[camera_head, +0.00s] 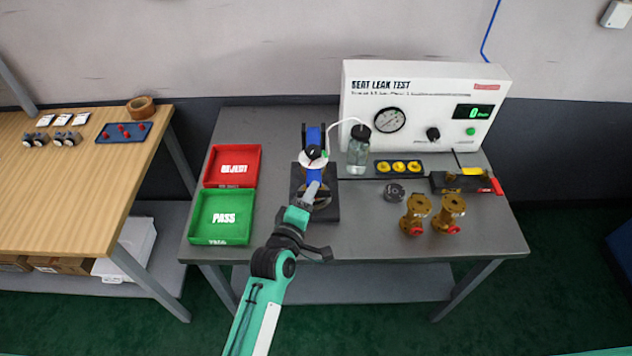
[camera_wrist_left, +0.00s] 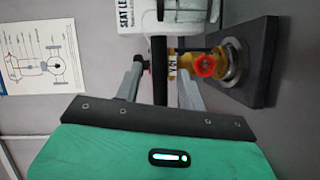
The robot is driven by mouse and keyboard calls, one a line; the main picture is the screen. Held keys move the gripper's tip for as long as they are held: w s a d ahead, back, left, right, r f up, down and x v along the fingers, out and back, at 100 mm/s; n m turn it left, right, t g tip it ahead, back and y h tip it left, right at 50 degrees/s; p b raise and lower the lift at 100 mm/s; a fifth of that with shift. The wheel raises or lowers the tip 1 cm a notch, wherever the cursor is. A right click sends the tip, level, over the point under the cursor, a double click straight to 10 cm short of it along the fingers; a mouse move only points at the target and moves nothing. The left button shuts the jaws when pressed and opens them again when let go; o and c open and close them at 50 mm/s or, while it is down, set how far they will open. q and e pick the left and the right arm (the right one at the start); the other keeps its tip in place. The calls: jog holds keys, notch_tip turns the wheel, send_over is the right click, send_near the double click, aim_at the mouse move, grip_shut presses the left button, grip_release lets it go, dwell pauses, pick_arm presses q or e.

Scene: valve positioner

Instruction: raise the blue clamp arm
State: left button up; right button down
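The test fixture's black base (camera_head: 328,212) stands on the grey table, with a blue post (camera_head: 314,134) at its back. The blue clamp arm (camera_head: 314,176) reaches from the post toward me, low over the fixture. My left gripper (camera_head: 319,190) is at its near end and hides part of the fixture. In the left wrist view, the left gripper (camera_wrist_left: 160,88) is open, with a dark bar (camera_wrist_left: 160,55) between its fingers. Whether they touch it is unclear. A brass valve with a red handle (camera_wrist_left: 205,66) sits in the fixture. My right gripper is out of view.
A clear jar (camera_head: 358,155) stands right of the fixture, with a white tube running to it. The leak tester (camera_head: 420,108) is behind. Red (camera_head: 232,150) and green (camera_head: 250,216) trays lie left. Two brass valves (camera_head: 417,211) stand right.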

aim_at(314, 161)
pick_arm(q)
jog(key=shift+p+x, duration=0.35)
jog(key=shift+x, duration=1.8)
grip_shut()
